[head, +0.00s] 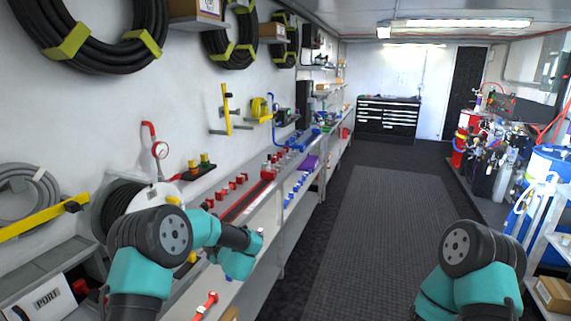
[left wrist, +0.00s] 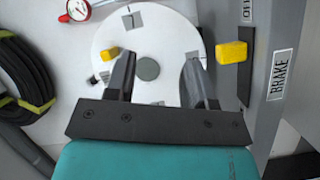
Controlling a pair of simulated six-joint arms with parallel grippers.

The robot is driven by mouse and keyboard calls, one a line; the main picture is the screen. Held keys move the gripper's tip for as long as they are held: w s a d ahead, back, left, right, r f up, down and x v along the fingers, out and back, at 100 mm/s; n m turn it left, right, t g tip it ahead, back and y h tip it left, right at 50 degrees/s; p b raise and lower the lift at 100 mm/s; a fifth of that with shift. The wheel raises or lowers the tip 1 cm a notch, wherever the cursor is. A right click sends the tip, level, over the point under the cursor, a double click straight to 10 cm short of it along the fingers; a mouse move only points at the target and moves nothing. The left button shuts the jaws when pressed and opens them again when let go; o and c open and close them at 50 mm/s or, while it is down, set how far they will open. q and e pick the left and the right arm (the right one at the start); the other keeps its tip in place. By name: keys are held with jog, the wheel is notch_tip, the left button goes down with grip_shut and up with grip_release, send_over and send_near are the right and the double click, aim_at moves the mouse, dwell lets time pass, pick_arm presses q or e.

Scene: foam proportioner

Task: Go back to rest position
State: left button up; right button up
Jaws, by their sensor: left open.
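My left gripper (left wrist: 158,75) shows in the left wrist view with its two dark fingers apart and nothing between them. Behind the fingers is a white round reel disc (left wrist: 172,30) with a grey centre and a yellow block on its face. I cannot tell whether the fingers touch the disc. In the head view my left arm reaches in from the lower left, in front of the hose reel (head: 128,203); its fingers are not clear there. My right arm shows at the lower right of the head view, but its gripper is out of the picture.
A long wall bench with red and blue fittings (head: 268,173) runs along the left. A pressure gauge (head: 160,149) is above the reel. A BRAKE label (left wrist: 282,75) and yellow knob (left wrist: 231,52) sit beside the disc. The dark floor mat (head: 370,230) is clear.

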pick_arm(q)
jog(key=s+d+f+m+g+h, duration=0.1)
jog(key=s+f+m+g+h, duration=0.1)
jog(key=s+f+m+h, duration=0.65)
jog(key=s+d+f+m+g+h, duration=0.1)
jog(key=s+f+m+h, duration=0.35)
jog(key=s+f, duration=0.7)
jog(key=s+d+f+m+g+h, duration=0.1)
jog(key=s+f+m+g, duration=0.2)
jog(key=s, duration=0.8)
jog(key=s+d+f+m+g+h, duration=0.2)
jog(key=s+f+m+g, duration=0.2)
jog(key=s, duration=0.7)
jog(key=shift+s+f+g, duration=0.2)
jog(key=shift+f+g, duration=0.6)
jog(key=shift+f, duration=0.05)
